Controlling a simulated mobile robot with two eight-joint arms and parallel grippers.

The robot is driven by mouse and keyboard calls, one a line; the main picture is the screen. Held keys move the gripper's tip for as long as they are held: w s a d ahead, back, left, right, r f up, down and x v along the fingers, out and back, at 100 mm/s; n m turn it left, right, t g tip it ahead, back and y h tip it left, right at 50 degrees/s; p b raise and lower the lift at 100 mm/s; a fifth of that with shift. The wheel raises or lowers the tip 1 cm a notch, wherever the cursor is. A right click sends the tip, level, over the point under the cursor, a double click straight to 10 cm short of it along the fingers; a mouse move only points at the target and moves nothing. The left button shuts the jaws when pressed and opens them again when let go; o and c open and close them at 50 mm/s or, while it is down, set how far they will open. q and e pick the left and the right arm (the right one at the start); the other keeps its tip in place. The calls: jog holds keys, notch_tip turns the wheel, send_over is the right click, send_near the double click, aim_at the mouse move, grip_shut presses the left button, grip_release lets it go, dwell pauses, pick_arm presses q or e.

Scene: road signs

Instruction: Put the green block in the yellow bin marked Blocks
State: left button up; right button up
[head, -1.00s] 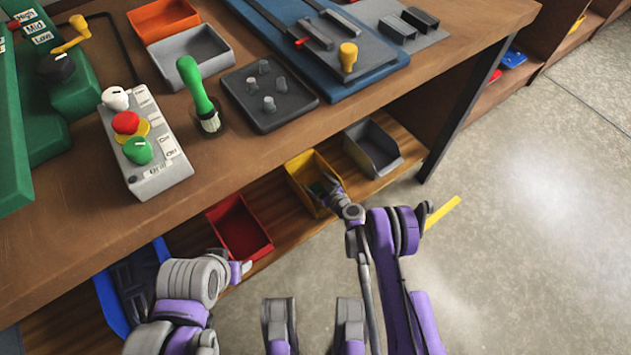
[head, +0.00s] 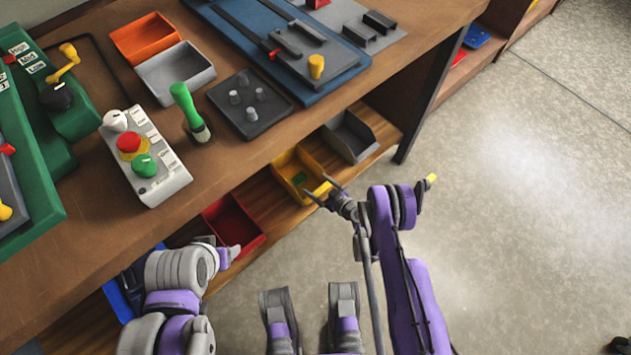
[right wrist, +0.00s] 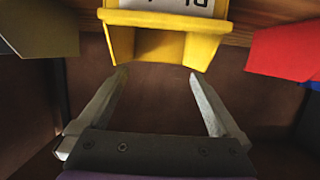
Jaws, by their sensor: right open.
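The green block (head: 299,180) lies inside the yellow bin (head: 279,167), which stands on the lower shelf. My right gripper (head: 322,190) is open and empty, just outside the bin's front edge. In the right wrist view, its two spread fingers (right wrist: 158,77) point towards the yellow bin (right wrist: 160,20), and part of a white label with dark letters shows. The block is not visible in that view. My left gripper (head: 231,252) is near the red bin, and its jaws are too small to read.
A red bin (head: 240,236) and a grey bin (head: 350,150) flank the yellow one under the workbench (head: 225,150). A blue bin (head: 117,300) is further left. A control box (head: 160,185) and trays stand on the bench. Open floor lies right.

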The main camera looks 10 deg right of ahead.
jog(key=shift+s+d, duration=0.1)
jog(key=shift+r, duration=0.1)
notch_tip(320, 180, up, 26)
jog(key=s+d+m+g+h, duration=0.1)
jog(key=s+m+g+h, duration=0.1)
jog(key=g, duration=0.2)
jog(key=s+d+r+m+g+h, duration=0.2)
jog(key=s+d+r+h, duration=0.15)
jog(key=s+r, duration=0.6)
jog(key=s+d+m+h, duration=0.1)
jog(key=s+d, duration=0.2)
jog(key=s, duration=0.7)
jog(key=s+d+r+m+g+h, duration=0.1)
jog(key=s+d+m+h, duration=0.1)
jog(key=s, duration=0.8)
jog(key=shift+d, duration=0.8)
jog(key=shift+s, duration=0.1)
